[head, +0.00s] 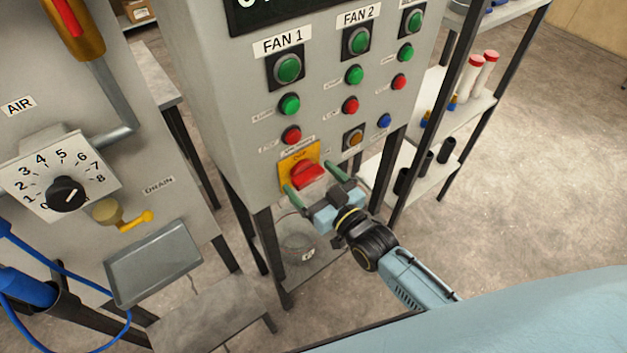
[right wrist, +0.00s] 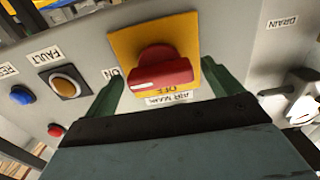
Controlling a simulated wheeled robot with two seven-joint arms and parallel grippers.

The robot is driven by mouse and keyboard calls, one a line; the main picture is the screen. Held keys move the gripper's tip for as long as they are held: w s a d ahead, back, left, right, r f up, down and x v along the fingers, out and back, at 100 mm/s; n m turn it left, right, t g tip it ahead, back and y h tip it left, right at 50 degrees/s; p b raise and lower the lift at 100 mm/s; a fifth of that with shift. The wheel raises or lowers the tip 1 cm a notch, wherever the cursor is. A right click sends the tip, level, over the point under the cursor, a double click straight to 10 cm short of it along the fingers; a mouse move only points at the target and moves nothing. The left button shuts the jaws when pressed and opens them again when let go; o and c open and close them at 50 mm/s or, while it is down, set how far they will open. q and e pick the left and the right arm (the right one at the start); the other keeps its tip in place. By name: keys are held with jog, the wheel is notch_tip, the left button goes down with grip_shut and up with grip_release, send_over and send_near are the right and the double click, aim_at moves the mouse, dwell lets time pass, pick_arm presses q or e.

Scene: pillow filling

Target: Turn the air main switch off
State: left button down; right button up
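The air main switch (head: 308,174) is a red rotary knob on a yellow plate, low on the grey panel under the FAN 1 column. In the right wrist view the knob (right wrist: 162,70) appears upside down, with "OFF" on the plate and "AIR MAIN" on a label below it. An "ON" label (right wrist: 110,73) is to the left there. A white mark shows at the knob's left end, on the ON side. My right gripper (head: 312,182) is open, its two green fingers on either side of the knob, with gaps visible. My left gripper is out of view.
Green and red push buttons (head: 290,104) sit above the switch; an amber button (right wrist: 65,84) is beside it. At left are a numbered dial (head: 67,194), a yellow drain valve (head: 122,213) and a metal tray (head: 153,262). A shelf (head: 470,118) stands at right.

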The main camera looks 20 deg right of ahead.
jog(key=c, duration=1)
jog(key=shift+o, duration=0.2)
jog(key=n+p, duration=0.1)
jog(key=n, duration=0.5)
jog(key=shift+n+p, duration=0.4)
jog(key=n, duration=0.5)
jog(key=n+b, duration=0.1)
jog(key=n, duration=0.5)
jog(key=o, duration=1)
